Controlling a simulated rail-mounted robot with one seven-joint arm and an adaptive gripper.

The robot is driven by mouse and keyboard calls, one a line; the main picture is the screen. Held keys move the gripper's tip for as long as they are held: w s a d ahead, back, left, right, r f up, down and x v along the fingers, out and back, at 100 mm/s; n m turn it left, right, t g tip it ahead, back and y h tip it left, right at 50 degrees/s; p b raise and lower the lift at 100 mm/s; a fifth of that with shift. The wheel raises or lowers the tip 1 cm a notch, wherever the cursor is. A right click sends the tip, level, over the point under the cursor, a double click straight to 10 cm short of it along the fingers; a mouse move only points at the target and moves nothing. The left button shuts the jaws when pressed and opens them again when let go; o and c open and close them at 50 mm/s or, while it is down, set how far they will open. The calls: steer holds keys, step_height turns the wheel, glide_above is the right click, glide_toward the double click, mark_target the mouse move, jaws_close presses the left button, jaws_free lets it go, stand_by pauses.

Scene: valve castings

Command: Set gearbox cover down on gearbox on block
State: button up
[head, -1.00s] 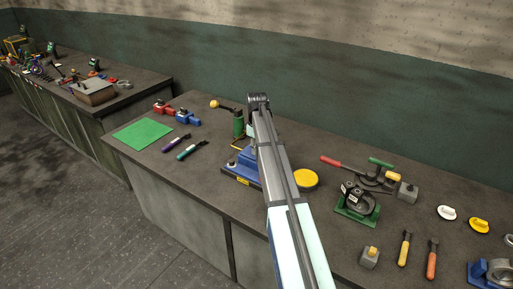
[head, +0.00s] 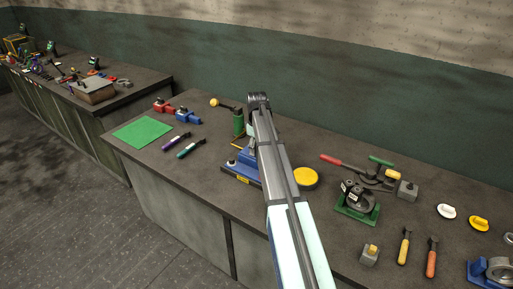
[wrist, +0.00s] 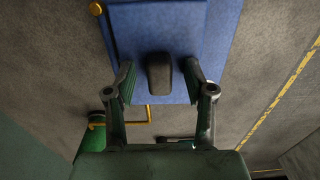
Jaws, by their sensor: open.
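My gripper (wrist: 160,82) is open, its fingers on either side of a dark upright grip (wrist: 159,70). Gaps show between the grip and both fingers. The grip stands on a blue part (wrist: 190,25), which seems to be the gearbox cover; the gearbox beneath cannot be told apart from it. In the head view the blue assembly (head: 241,168), with a yellow label on its front, sits on the bench left of my arm. My arm hides part of it and my gripper there.
A yellow disc (head: 305,178) lies right of my arm. A green cylinder (head: 239,124) stands behind the blue assembly; a yellow bent rod (wrist: 149,116) lies close by. A green-based casting (head: 357,211) and several tools are farther right. A green mat (head: 142,132) lies left.

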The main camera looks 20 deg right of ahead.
step_height(320, 180, up, 12)
stand_by(0.6)
stand_by(0.5)
